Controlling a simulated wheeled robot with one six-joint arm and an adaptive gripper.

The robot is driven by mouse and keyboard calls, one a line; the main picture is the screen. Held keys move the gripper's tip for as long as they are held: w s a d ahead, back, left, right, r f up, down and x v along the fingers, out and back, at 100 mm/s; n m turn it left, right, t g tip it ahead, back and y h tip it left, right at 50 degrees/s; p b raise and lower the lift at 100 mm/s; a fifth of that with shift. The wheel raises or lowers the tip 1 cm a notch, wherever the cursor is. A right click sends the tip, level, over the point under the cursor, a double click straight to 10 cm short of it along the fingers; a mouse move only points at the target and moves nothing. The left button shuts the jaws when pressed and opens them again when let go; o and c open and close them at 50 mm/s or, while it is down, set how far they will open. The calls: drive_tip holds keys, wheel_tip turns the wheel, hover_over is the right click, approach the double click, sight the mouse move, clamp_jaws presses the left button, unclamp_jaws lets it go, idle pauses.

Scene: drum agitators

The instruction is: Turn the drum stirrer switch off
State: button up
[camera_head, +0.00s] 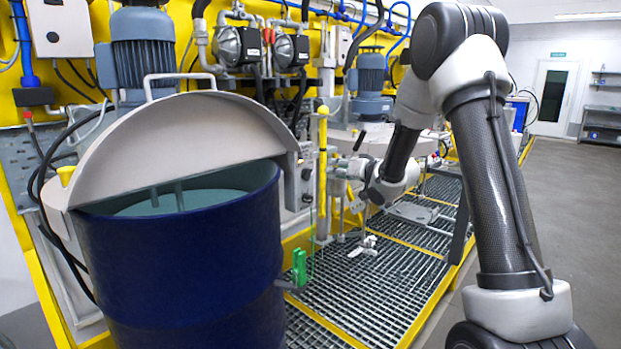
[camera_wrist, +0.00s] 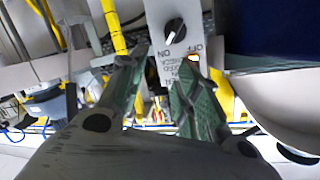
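The stirrer switch is a black rotary knob (camera_wrist: 174,30) with a white mark, on a grey panel (camera_wrist: 181,66) labelled ON and OFF. The white mark slants; its lower end lies nearer the ON label, but I cannot tell for sure which end is the pointer. In the head view, the grey switch box (camera_head: 306,187) is at the right edge of the blue drum (camera_head: 185,265). My gripper (camera_wrist: 163,58) is open, its green-padded fingers apart and empty, just short of the knob in the picture. In the head view my gripper (camera_head: 344,172) is right of the box, facing it.
A yellow post (camera_head: 323,165) stands between the box and my gripper. The drum's half-open grey lid (camera_head: 190,130) rises at left. A green clip (camera_head: 299,268) hangs at the drum's side. Grating floor (camera_head: 365,300) lies below.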

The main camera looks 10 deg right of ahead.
sight(311, 175)
drive_tip(key=w+a+f+y, duration=0.1)
drive_tip(key=w+a, duration=0.1)
drive_tip(key=w+a+f+y, duration=0.1)
drive_tip(key=w+a+f, duration=0.1)
drive_tip(key=w, duration=0.1)
drive_tip(key=w+a+f+y, duration=0.1)
drive_tip(key=w+a, duration=0.1)
drive_tip(key=shift+w+a+f+y, duration=0.15)
drive_tip(key=shift+w+f+y, duration=0.1)
drive_tip(key=shift+w+y, duration=0.1)
drive_tip(key=shift+c, duration=0.5)
clamp_jaws()
